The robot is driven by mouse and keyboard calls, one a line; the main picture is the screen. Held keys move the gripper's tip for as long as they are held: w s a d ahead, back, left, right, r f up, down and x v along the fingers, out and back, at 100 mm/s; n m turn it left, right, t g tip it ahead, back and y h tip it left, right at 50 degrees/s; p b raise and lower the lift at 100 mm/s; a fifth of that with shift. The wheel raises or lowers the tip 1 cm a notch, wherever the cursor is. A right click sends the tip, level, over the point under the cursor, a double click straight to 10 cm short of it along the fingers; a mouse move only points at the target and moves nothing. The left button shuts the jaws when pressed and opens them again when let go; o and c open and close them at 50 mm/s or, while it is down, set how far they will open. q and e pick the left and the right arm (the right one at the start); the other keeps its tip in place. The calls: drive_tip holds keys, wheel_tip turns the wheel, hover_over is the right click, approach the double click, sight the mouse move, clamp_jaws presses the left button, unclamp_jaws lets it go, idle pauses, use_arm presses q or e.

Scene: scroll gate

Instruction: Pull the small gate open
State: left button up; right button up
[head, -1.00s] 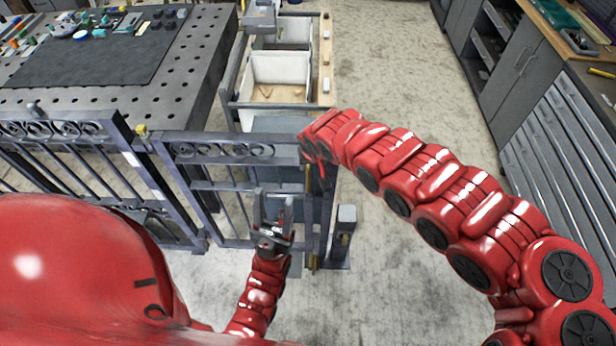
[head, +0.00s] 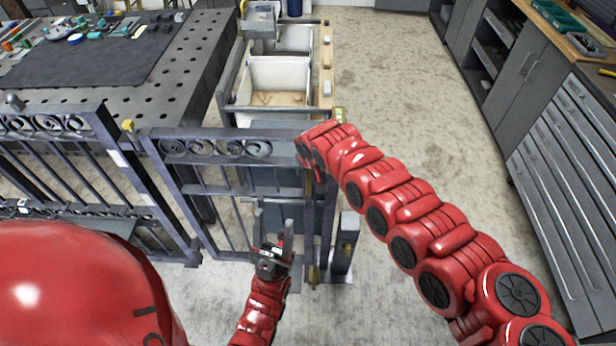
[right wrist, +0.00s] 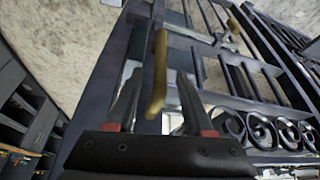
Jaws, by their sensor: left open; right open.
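The small gate (head: 230,190) is dark grey metal with vertical bars and a row of scrolls along its top, left of centre in the head view. A brass handle (right wrist: 159,72) stands on the gate's end frame in the right wrist view. My right gripper (right wrist: 155,85) is open, its two fingers on either side of the handle's lower part; I cannot tell if they touch it. In the head view its fingers are hidden behind my right arm. My left gripper (head: 273,215) is open and empty, fingers up, in front of the gate's lower bars.
A short post (head: 345,245) stands just right of the gate's free end. A fixed scroll fence (head: 60,125) runs left of it. Behind are a perforated table (head: 150,95) and a frame with white bins (head: 278,75). Grey drawers (head: 570,165) line the right; the floor between is clear.

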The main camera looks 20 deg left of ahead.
drive_tip(key=b+x, duration=0.1)
drive_tip(key=x, duration=0.3)
drive_tip(key=shift+a+f, duration=0.1)
drive_tip(key=shift+b+x, duration=0.4)
drive_tip(key=shift+x, duration=0.4)
clamp_jaws()
idle(0.9)
